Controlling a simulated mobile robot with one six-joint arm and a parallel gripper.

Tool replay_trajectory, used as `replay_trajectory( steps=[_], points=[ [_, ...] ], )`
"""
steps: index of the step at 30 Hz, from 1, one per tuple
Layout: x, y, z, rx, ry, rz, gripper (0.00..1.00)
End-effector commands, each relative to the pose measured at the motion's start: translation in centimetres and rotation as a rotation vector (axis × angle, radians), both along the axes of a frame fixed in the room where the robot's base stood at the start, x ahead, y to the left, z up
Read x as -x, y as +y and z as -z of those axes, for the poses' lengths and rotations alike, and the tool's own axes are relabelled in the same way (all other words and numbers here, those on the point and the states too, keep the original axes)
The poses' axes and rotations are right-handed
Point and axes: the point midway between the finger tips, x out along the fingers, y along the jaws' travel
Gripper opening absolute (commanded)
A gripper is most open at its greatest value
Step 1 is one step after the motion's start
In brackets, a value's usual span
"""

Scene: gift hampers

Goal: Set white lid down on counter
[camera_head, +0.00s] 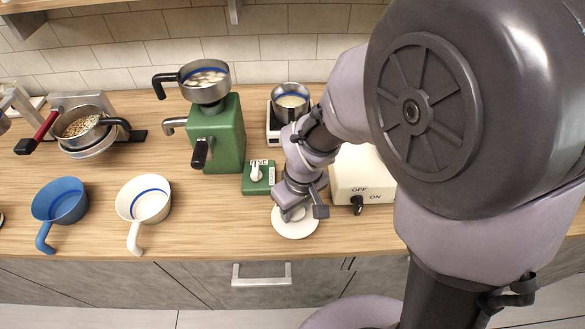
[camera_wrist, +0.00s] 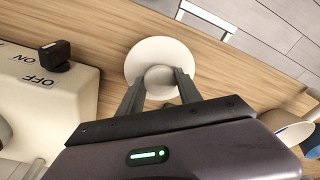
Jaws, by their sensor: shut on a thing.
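The white lid (camera_head: 296,226) is a round disc near the front edge of the wooden counter (camera_head: 95,240), left of the white switch box. In the wrist view the lid (camera_wrist: 140,62) shows with a round white knob (camera_wrist: 159,78) in its middle. My gripper (camera_head: 293,213) reaches down over the lid, and in the wrist view its two fingers (camera_wrist: 160,84) are on either side of the knob, shut on it. The lid looks flat and at or very close to the counter surface; I cannot tell for certain whether it touches.
A white box with an ON/OFF knob (camera_head: 362,182) stands right of the lid. A green switch box (camera_head: 257,184) and a green grinder (camera_head: 222,140) are behind and left. A white pan (camera_head: 130,207) and a blue pan (camera_head: 62,212) sit left. Bare counter lies left of the lid.

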Motion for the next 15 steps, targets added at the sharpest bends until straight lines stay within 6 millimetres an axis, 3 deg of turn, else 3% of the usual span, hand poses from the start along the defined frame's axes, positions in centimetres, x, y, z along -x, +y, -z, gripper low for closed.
replay_trajectory(
  steps=[4, 14, 15],
  points=[
    [0.1, 0.0, 3.0, 0.000, 0.002, 0.001, 0.03],
    [0.0, 0.0, 3.3, 0.000, 0.000, 0.001, 0.03],
    [0.0, 0.0, 3.3, 0.000, 0.000, 0.001, 0.43]
  ],
)
